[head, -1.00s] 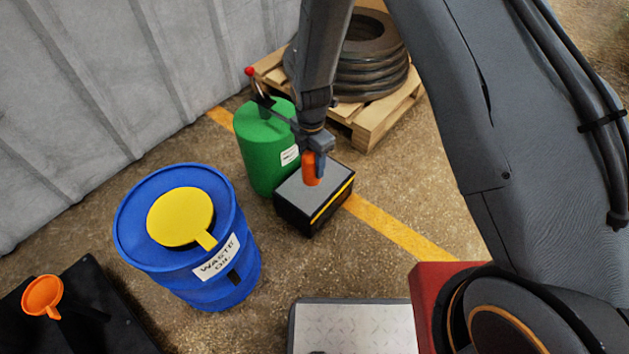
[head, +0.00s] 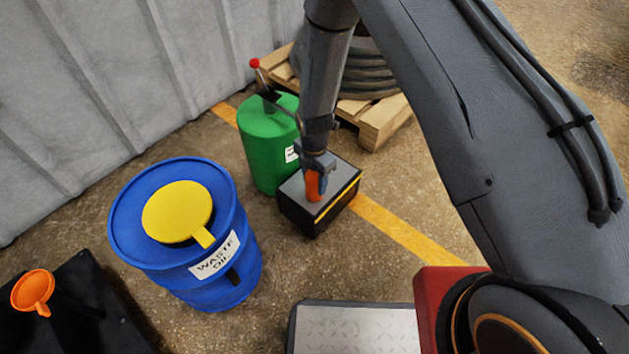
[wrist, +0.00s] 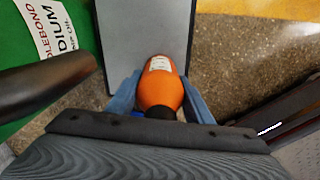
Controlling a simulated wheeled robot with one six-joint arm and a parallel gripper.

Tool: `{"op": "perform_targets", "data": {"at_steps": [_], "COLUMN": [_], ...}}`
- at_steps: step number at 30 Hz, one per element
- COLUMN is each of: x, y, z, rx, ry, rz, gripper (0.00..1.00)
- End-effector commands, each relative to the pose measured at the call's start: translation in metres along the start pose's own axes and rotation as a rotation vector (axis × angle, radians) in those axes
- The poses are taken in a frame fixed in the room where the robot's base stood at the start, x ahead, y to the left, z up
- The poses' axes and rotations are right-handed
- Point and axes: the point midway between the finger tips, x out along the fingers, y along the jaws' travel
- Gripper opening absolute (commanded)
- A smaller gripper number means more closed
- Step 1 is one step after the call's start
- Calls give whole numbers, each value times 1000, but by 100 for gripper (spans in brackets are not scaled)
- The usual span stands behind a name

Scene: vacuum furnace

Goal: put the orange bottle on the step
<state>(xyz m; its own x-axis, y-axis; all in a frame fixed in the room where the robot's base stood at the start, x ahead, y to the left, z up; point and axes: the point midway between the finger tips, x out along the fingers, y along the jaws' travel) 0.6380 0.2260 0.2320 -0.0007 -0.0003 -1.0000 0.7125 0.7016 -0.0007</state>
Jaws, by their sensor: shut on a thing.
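The orange bottle (head: 313,184) is between the fingers of my gripper (head: 318,170), over the grey top of the step (head: 340,176). The step is a low black box with a yellow stripe along its edge. In the wrist view, the blue-grey fingers of my gripper (wrist: 160,95) are shut on the orange bottle (wrist: 161,88), one on each side. The bottle has a white label and a dark cap, and the step's grey top (wrist: 145,30) lies beyond it. I cannot tell whether the bottle's base touches the step.
A green drum (head: 266,150) with a red-knobbed pump stands close on the step's left. A blue waste oil drum (head: 190,270) with a yellow lid stands front left. A pallet (head: 375,122) with stacked rings is behind. Open floor lies right of the step.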

Motion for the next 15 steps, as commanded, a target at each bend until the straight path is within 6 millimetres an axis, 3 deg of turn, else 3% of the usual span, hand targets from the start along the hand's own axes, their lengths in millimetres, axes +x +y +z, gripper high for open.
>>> {"op": "perform_targets", "data": {"at_steps": [8,9,12,15], "x": [2,2,1,1], "y": [1,0,0,0], "z": [0,0,0,0], "rx": [0,0,0,0], "ry": [0,0,0,0], "rz": [1,1,1,0], "gripper": [11,51,65,65]}}
